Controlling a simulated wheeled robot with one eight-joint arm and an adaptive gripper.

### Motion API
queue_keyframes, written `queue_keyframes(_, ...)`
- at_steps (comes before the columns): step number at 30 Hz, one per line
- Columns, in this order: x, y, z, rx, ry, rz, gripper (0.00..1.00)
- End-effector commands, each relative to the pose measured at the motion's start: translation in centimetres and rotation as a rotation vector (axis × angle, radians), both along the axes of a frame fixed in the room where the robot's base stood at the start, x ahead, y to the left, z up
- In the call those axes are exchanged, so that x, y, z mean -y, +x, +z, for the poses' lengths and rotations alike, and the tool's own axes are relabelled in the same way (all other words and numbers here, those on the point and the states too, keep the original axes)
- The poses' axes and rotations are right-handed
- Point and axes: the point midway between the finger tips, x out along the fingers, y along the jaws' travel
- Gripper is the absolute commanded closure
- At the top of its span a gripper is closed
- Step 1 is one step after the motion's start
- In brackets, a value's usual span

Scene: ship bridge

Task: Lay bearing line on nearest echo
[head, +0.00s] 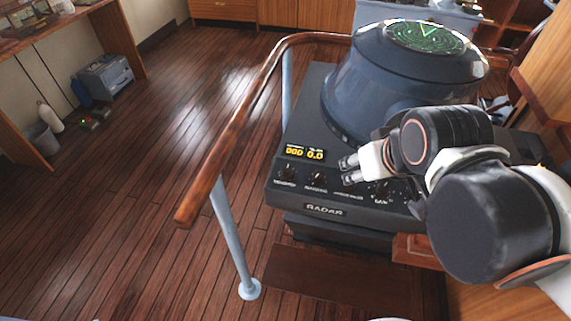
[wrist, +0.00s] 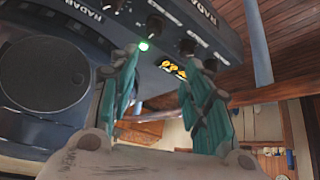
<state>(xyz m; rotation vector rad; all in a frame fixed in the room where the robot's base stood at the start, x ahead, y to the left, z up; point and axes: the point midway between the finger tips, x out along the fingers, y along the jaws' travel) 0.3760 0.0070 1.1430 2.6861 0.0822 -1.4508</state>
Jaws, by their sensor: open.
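The dark radar console (head: 325,210) stands right of centre in the head view. Its hooded scope on top shows a green radar picture (head: 425,37); single echoes are too small to tell apart. The front panel has a yellow readout (head: 304,153), which looks like zeros, a left knob (head: 287,173), a middle knob (head: 317,180) and a right knob (head: 381,194). My gripper (head: 349,171) is over the panel between the middle and right knobs, fingers apart and empty. In the wrist view, the readout (wrist: 174,68) shows between the fingers of my gripper (wrist: 163,62).
A wooden handrail (head: 245,110) on pale blue posts (head: 232,235) curves around the console's left side. A desk at the far left has a bin (head: 41,139), a white bottle (head: 49,115) and a grey case (head: 104,77) below it. The plank floor between is clear.

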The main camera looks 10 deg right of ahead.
Motion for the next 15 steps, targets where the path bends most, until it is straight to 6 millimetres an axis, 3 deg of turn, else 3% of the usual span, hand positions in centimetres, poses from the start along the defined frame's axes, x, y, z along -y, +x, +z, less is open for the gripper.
queue_keyframes(11,-1.2,2.3,1.3,-0.091,-0.112,0.216,0.56)
queue_keyframes(15,-2.4,3.9,2.3,-0.149,-0.189,0.392,0.56)
